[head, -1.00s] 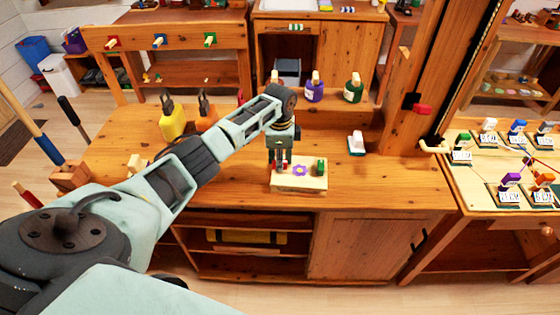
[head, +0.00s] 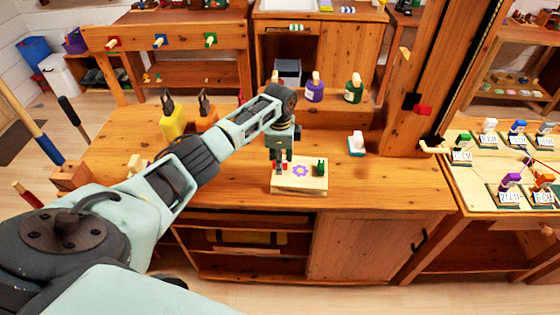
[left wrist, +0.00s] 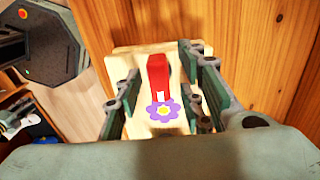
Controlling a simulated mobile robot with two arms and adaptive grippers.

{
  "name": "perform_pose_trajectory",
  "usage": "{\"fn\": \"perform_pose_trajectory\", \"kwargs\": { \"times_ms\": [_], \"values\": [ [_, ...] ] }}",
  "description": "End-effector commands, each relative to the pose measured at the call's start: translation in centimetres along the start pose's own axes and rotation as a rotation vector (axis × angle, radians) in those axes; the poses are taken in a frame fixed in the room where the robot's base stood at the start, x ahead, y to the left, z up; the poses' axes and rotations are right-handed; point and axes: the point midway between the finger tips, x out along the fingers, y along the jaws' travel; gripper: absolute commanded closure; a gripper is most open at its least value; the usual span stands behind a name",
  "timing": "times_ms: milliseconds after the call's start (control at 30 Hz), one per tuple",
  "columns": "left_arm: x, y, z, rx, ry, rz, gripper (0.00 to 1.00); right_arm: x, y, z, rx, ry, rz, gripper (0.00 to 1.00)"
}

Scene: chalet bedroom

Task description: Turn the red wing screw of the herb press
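The herb press is a pale wooden block (head: 312,184) on the wooden bench, with a purple flower mark (head: 300,171) and a green screw (head: 320,168) on top. The red wing screw (left wrist: 158,78) shows in the left wrist view as an upright red bar beside the flower. My left gripper (head: 280,165) is above the left part of the press, pointing down. In the left wrist view its open fingers (left wrist: 160,92) stand on either side of the red screw, with gaps visible on both sides. In the head view the gripper largely hides the screw. My right gripper is not in view.
The bench top (head: 385,190) is clear right of the press. A white-topped stamp-like object (head: 357,144) stands behind it. Purple (head: 314,91) and green (head: 353,91) bottles stand on the back ledge. A yellow container (head: 172,122) stands behind my left arm.

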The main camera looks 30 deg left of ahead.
Motion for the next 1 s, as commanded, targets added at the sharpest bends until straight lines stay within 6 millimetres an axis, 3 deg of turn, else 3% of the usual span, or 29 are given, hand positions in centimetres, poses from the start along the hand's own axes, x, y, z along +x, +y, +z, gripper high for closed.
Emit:
{"fn": "perform_pose_trajectory", "kwargs": {
  "times_ms": [267, 700, 1000],
  "values": [
    [-1.0, 0.0, 0.0, 0.001, 0.001, -0.001, 0.64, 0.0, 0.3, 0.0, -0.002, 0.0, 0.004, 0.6],
    [-9.7, -0.1, 0.0, 0.0, 0.001, -0.001, 0.64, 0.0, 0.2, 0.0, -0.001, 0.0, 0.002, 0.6],
    [-11.9, 0.0, 0.0, 0.0, 0.0, 0.001, 0.64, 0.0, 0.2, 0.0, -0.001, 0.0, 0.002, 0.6]
  ]
}}
